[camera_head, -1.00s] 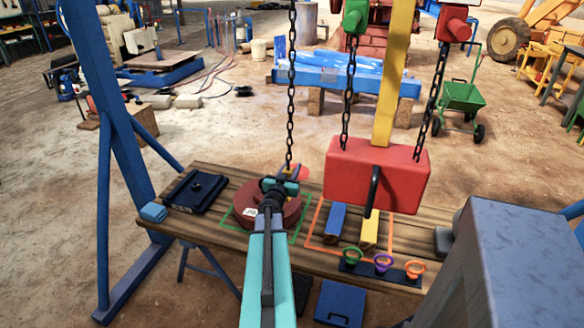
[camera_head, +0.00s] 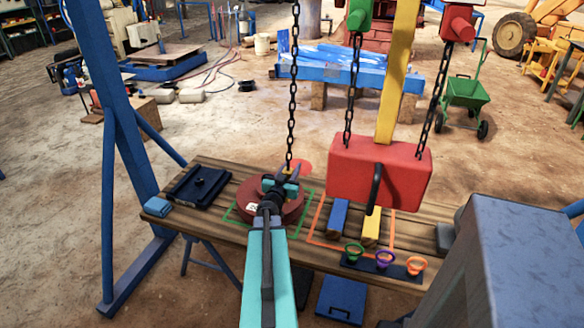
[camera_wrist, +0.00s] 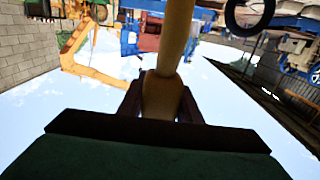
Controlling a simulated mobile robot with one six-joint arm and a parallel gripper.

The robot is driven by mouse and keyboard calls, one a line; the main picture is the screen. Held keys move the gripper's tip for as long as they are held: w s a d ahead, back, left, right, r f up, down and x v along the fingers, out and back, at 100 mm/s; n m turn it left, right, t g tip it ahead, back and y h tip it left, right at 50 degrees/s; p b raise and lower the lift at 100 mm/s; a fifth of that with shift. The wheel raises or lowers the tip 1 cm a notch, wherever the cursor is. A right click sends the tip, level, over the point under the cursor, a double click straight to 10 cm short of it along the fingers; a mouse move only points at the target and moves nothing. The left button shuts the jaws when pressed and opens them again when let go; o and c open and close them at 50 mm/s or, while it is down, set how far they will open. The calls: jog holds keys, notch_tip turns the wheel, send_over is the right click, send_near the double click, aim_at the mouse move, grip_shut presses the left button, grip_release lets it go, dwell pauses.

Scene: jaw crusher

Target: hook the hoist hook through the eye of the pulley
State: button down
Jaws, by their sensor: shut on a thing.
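The pulley is a round dark red-brown disc (camera_head: 240,203) on the wooden table, inside a green outline. My arm covers its middle, and I cannot make out its eye. A black chain (camera_head: 292,95) hangs to my gripper (camera_head: 281,186), which is over the pulley. My gripper is shut on a tan, rod-like piece at the chain's lower end, apparently the hoist hook (camera_head: 289,169). In the wrist view the tan piece (camera_wrist: 162,95) stands between the dark jaws and widens near them. The hook's tip is hidden.
Blue and yellow bars, small coloured rings (camera_head: 383,257) and a dark plate (camera_head: 197,187) are on the table (camera_head: 215,170). A blue post (camera_head: 105,130) stands at left.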

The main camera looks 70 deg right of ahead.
aim_at(288, 171)
jog(key=shift+s+a+r+p, duration=0.1)
jog(key=shift+a+r+p, duration=0.05)
jog(key=shift+a, duration=0.6)
jog(key=shift+a+r+p, duration=0.15)
jog(key=shift+a, duration=0.6)
jog(key=w+a+p, duration=0.1)
jog(key=w+p, duration=0.5)
jog(key=w, duration=0.5)
jog(key=shift+a+p, duration=0.2)
jog(key=shift+p, duration=0.15)
dwell(1.7)
jog(key=shift+d, duration=0.1)
dwell(0.4)
jog(key=shift+w+d+f, duration=0.1)
jog(key=shift+d+f, duration=0.05)
jog(key=shift+d, duration=0.9)
jog(key=shift+d+f, duration=0.15)
jog(key=shift+d, duration=1.15)
